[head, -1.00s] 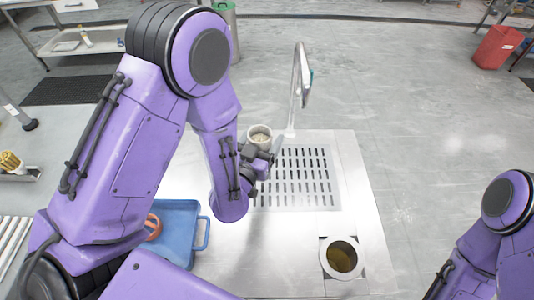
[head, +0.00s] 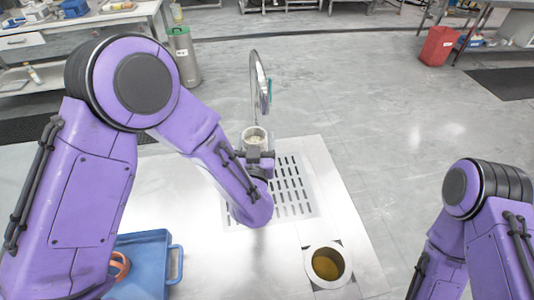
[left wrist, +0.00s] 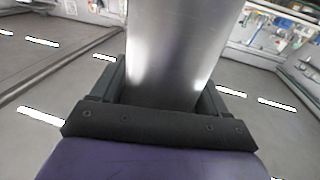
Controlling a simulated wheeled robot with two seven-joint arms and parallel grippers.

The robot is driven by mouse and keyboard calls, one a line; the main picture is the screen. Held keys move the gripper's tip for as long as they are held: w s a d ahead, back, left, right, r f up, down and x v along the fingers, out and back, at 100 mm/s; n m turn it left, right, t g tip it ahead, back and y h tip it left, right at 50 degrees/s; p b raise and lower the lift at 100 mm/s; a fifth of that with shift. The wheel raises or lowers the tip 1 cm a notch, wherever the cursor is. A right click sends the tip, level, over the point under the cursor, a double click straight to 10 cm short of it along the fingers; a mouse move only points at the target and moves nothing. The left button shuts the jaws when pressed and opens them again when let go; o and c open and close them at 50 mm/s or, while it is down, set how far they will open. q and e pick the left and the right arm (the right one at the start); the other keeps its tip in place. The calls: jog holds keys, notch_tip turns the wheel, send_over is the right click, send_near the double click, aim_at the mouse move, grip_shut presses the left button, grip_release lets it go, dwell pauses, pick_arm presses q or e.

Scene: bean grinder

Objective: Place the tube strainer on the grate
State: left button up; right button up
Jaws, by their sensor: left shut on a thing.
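The tube strainer (head: 255,135) is a metal cylinder with a pale, grainy top. In the left wrist view the strainer's shiny wall (left wrist: 175,50) stands between the two dark fingers (left wrist: 165,95). The grate (head: 292,187) is a slotted panel set in the metal counter; my left arm covers its left part. I cannot tell how high the strainer is above the counter. My right gripper is out of view; only its arm shows at the right.
A curved tap (head: 254,85) rises just behind the strainer. A round metal cup (head: 328,265) with brown contents sits near the front of the counter (head: 365,250). A blue tray (head: 145,255) with an orange ring (head: 118,266) lies at the left front.

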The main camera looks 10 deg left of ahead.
pick_arm(q)
notch_tip(320, 180, down, 7)
jog(key=w+d, duration=0.2)
jog(key=shift+w, duration=0.3)
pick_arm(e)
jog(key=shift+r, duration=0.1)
pick_arm(q)
jog(key=shift+f, duration=0.1)
